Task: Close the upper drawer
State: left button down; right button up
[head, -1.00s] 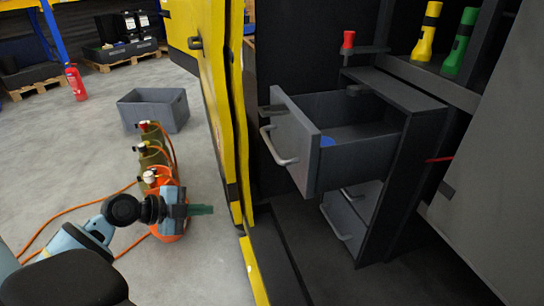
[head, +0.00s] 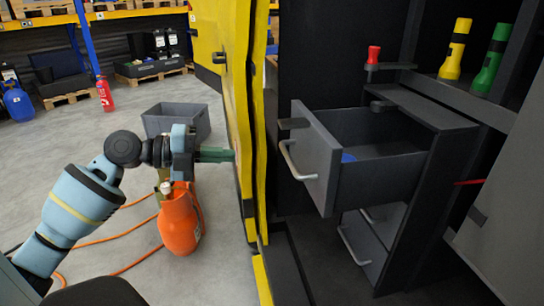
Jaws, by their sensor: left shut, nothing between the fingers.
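The upper drawer (head: 318,158) of the dark grey cabinet is pulled out, with a silver bar handle (head: 290,160) on its front. A blue item (head: 348,157) lies inside it. The lower drawer (head: 372,241) below also stands out somewhat. My left gripper (head: 232,155) is shut and empty. It is to the left of the upper drawer, with its green fingertips at the yellow door (head: 238,100); I cannot tell whether they touch. The door stands between the gripper and the drawer in the picture. My right gripper is not in view.
A yellow torch (head: 455,50) and a green torch (head: 490,60) stand on a shelf at upper right, with a red item (head: 374,54) left of them. An orange cylinder (head: 178,222) and grey crate (head: 176,121) stand on the floor. Orange hoses cross the floor.

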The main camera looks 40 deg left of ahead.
aim_at(286, 158)
pick_arm(q)
jog(key=p+x, duration=0.3)
jog(key=x, duration=0.7)
jog(key=shift+w+r, duration=0.15)
jog(key=shift+w+d+f+p, duration=0.3)
jog(key=shift+w+d, duration=0.15)
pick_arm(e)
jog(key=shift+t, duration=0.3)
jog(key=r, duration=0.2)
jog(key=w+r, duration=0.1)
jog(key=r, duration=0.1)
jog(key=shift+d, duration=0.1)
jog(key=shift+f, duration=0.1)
